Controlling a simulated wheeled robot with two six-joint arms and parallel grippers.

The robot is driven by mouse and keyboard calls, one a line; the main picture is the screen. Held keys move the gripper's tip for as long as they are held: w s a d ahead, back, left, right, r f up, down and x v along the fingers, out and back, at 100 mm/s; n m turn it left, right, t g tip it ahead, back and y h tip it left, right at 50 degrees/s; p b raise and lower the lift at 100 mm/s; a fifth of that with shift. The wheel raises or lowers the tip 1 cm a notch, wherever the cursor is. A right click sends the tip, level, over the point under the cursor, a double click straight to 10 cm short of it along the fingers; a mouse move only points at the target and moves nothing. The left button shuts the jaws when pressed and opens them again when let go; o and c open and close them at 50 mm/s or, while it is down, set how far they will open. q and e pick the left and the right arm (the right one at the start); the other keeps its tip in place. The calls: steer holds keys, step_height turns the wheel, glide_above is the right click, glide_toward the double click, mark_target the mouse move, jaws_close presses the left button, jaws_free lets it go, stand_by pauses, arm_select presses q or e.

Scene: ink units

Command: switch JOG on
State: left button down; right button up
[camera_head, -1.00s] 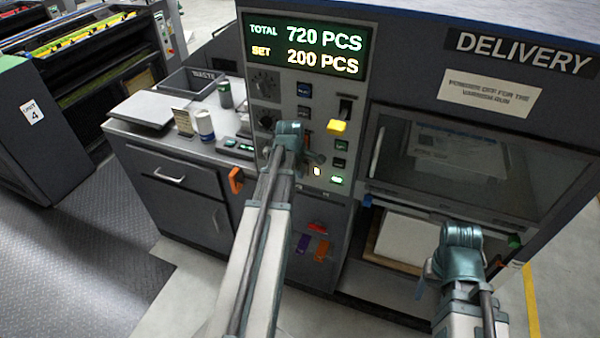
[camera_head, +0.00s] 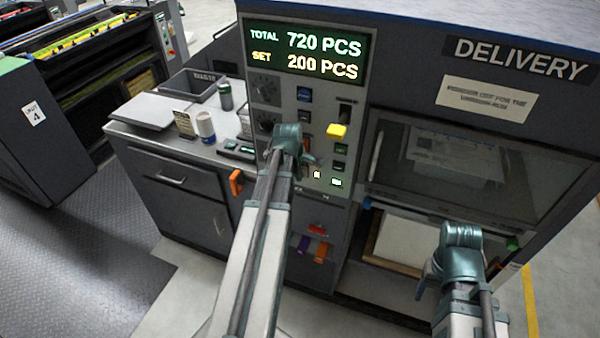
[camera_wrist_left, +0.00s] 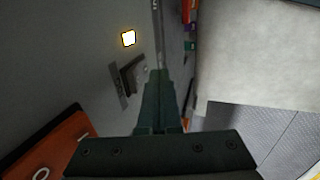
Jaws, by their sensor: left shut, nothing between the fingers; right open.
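The control panel (camera_head: 353,120) stands in the middle of the head view, under a lit counter display. No JOG label is readable. In the left wrist view a dark rocker or lever switch on a grey plate (camera_wrist_left: 122,88) sits just left of my left gripper's fingers (camera_wrist_left: 164,80). The fingers are shut and empty, close to the panel face; I cannot tell whether they touch the switch. In the head view my left gripper (camera_head: 307,158) partly hides the panel's lower middle. My right gripper (camera_head: 459,240) is at the lower right, away from the panel, its fingertips mostly hidden.
A lit square button (camera_wrist_left: 128,38) shows near the switch. An orange handle (camera_head: 236,182) is left of my left arm. The delivery window (camera_head: 450,165) is at right. A side counter holds a can and cup.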

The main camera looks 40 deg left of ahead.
arm_select(q)
steer(key=s+d+r+p, duration=0.2)
steer(key=s+r+p, duration=0.6)
stand_by(0.6)
steer(key=w+d+f+m+g+b, duration=0.1)
steer(key=d+f+m+b, duration=0.1)
steer(key=d+m, duration=0.5)
steer(key=d+f+m+g+b, duration=0.1)
steer(key=d+f+m+b, duration=0.15)
steer(key=d, duration=0.75)
steer(key=s+d+f+m+g+b, duration=0.1)
steer(key=s+d+f+m, duration=0.1)
steer(key=d+m, duration=0.5)
steer(key=s+d+f+m+g+b, duration=0.1)
steer(key=s+d+f+m, duration=0.1)
steer(key=s+d+m, duration=0.3)
steer(key=d+m, duration=0.3)
steer(key=d, duration=0.3)
steer(key=shift+s+y+b, duration=0.2)
steer(key=shift+y+b, duration=0.1)
steer(key=shift+b, duration=0.05)
